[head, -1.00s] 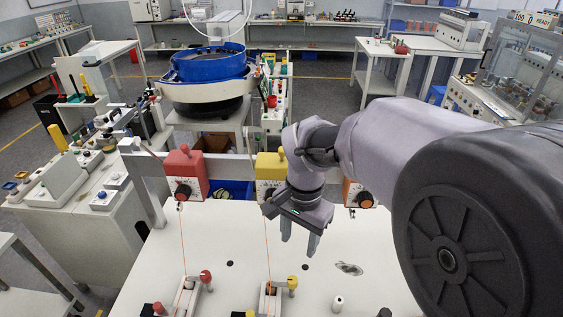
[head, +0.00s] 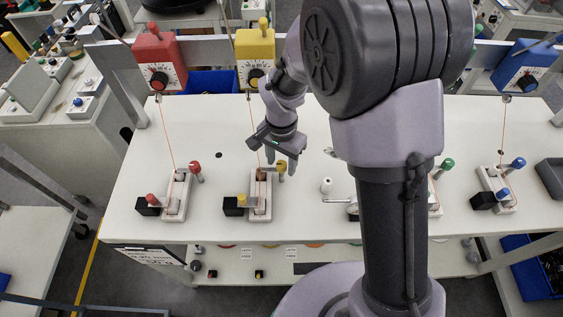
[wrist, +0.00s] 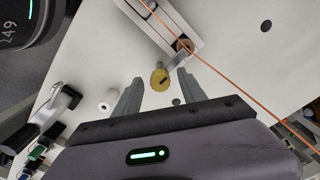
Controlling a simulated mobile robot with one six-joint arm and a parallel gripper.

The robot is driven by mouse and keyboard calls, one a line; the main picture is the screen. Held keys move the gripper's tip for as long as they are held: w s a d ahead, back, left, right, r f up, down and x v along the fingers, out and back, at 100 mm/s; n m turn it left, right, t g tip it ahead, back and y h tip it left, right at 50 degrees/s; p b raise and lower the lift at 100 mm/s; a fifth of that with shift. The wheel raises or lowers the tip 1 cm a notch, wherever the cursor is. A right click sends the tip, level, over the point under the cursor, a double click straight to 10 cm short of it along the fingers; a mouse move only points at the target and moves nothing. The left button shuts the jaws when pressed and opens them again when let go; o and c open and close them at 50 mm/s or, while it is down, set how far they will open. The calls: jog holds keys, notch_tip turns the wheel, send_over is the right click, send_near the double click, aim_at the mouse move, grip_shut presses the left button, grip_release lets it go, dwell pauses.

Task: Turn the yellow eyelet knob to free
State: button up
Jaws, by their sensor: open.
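The yellow eyelet knob (head: 281,167) is a small round knob on a grey post at the right side of the yellow station's fixture (head: 259,205). It also shows in the wrist view (wrist: 160,80), with a dark slot on its face. My gripper (head: 282,158) points down right at the knob, in front of the yellow box. In the wrist view my gripper (wrist: 160,75) is open, one finger on each side of the knob. I cannot tell how far the tips reach along it. An orange thread (head: 254,130) runs from the yellow box (head: 255,60) to the fixture.
A red-knob fixture (head: 176,195) stands to the left on the white table (head: 225,225). A white spool (head: 326,186) stands right of the yellow fixture. The thread passes close to my gripper.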

grip_shut()
jog(key=shift+n, duration=0.3)
jog(key=n+p, duration=0.1)
jog(key=n, duration=0.2)
jog(key=shift+n, duration=0.4)
jog(key=n+p, duration=0.1)
jog(key=n, duration=0.3)
jog(key=n+p, duration=0.1)
jog(key=n, duration=0.4)
jog(key=shift+n+p, duration=0.6)
jog(key=shift+n, duration=1.6)
